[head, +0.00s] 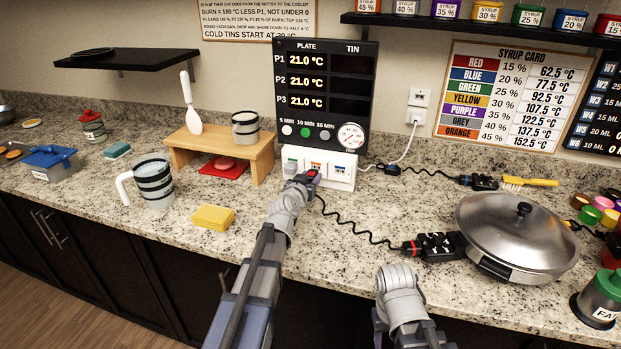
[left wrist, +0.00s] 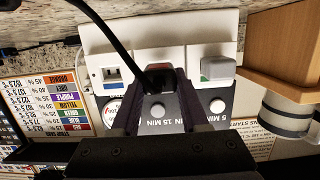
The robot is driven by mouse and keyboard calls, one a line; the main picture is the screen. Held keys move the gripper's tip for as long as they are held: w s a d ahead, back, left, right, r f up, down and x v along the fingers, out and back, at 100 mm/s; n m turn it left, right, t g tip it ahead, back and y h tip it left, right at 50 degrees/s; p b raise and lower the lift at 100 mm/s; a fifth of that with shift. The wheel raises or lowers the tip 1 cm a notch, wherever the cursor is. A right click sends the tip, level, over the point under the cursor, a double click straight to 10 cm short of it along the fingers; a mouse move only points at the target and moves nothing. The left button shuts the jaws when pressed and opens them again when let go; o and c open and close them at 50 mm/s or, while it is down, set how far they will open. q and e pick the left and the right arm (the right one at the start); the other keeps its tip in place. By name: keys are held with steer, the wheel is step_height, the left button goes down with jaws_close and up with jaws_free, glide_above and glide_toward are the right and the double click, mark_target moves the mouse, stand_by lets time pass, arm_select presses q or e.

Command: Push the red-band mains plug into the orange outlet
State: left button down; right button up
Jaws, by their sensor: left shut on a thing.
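My left gripper (head: 307,180) is shut on the red-band mains plug (head: 312,174) at the front of the white outlet box (head: 340,183). In the left wrist view, upside down, the black plug (left wrist: 159,76) sits between the fingers of the left gripper (left wrist: 157,84), in front of the middle outlet. A small orange mark (head: 316,165) of the orange outlet shows above the plug. The plug and fingers hide the outlet's holes, so I cannot tell whether the pins are in. Part of my right arm shows at the bottom; its gripper is out of view.
The plug's black cord (head: 345,224) runs right to a black block (head: 437,246) beside a lidded pan (head: 517,235). A blue-banded plug (head: 391,169) lies right of the box. A wooden stand (head: 222,150) is left, and a yellow sponge (head: 212,216) lies in front.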

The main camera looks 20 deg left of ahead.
arm_select(q)
steer(key=shift+w, duration=1.1)
stand_by(0.4)
steer(key=shift+c, duration=1.7)
jaws_free()
steer(key=shift+s, duration=0.1)
